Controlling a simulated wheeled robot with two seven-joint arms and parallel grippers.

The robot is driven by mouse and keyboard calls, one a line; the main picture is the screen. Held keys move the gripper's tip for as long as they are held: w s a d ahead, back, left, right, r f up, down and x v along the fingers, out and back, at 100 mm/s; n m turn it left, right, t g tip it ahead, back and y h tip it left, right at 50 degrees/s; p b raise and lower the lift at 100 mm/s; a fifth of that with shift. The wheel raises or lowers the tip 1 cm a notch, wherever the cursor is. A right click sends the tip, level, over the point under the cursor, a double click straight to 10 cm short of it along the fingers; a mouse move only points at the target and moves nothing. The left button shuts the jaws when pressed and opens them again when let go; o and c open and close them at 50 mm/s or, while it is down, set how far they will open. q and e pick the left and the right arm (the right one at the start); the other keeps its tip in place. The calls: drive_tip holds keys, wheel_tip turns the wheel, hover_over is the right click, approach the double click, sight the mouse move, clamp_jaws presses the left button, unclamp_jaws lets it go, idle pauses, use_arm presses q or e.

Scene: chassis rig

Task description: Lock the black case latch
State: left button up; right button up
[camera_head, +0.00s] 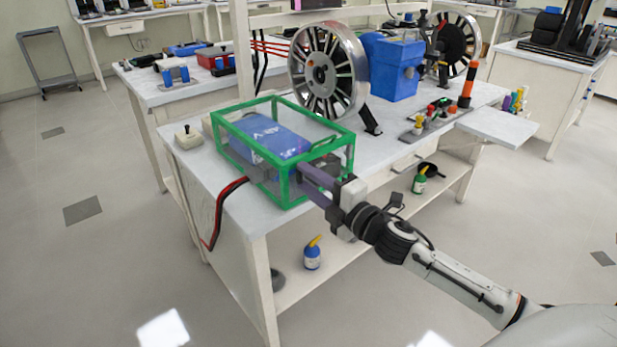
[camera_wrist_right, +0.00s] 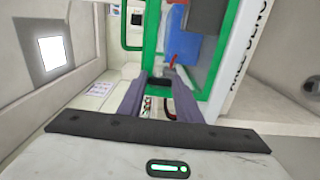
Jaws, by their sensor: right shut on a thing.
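A green-framed case (camera_head: 283,188) with clear walls stands on the workbench, holding a blue block (camera_head: 268,138). My right gripper (camera_head: 304,174) reaches its front right side, with purple-grey fingers level with the wall. In the right wrist view the right gripper (camera_wrist_right: 158,76) has its fingertips close to the green frame (camera_wrist_right: 208,75). A small dark piece, apparently the black case latch (camera_wrist_right: 156,84), shows between the fingertips. The fingers are shut on it with a gap between them. In the head view the fingers hide the latch. My left gripper is not in view.
The workbench (camera_head: 205,160) also holds a spoked wheel (camera_head: 327,70), a blue machine (camera_head: 398,72) and several small tools to the right. A small switch box (camera_head: 188,138) sits left of the case. A red and black cable (camera_head: 222,205) hangs off the left edge.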

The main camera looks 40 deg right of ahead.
drive_tip(key=o, duration=1)
drive_tip(key=shift+o, duration=0.2)
drive_tip(key=s, duration=1)
drive_tip(key=shift+s+d, duration=0.15)
drive_tip(key=shift+d, duration=0.2)
drive_tip(key=s+a+f+m+g+p, duration=0.1)
drive_tip(key=s+a+f+m+g, duration=0.15)
drive_tip(key=f+m, duration=0.2)
drive_tip(key=s+a+f+m+g+h+p, duration=0.1)
drive_tip(key=s+a+f+m, duration=0.2)
drive_tip(key=f, duration=0.3)
drive_tip(key=s+a+f+m+g+p, duration=0.1)
drive_tip(key=s+a+f+m+g, duration=0.15)
drive_tip(key=f, duration=0.35)
drive_tip(key=s+a+f+m+g+y+p, duration=0.1)
drive_tip(key=s+a+f+m, duration=0.2)
drive_tip(key=a, duration=0.3)
drive_tip(key=s+a+f+m+g+y, duration=0.1)
drive_tip(key=s+a+f+m+g, duration=0.1)
drive_tip(key=s+a, duration=0.4)
wheel_tip(320, 180, down, 3)
drive_tip(key=shift+a+r+m+p, duration=0.2)
drive_tip(key=shift+a+m+p, duration=0.25)
drive_tip(key=shift+m, duration=0.35)
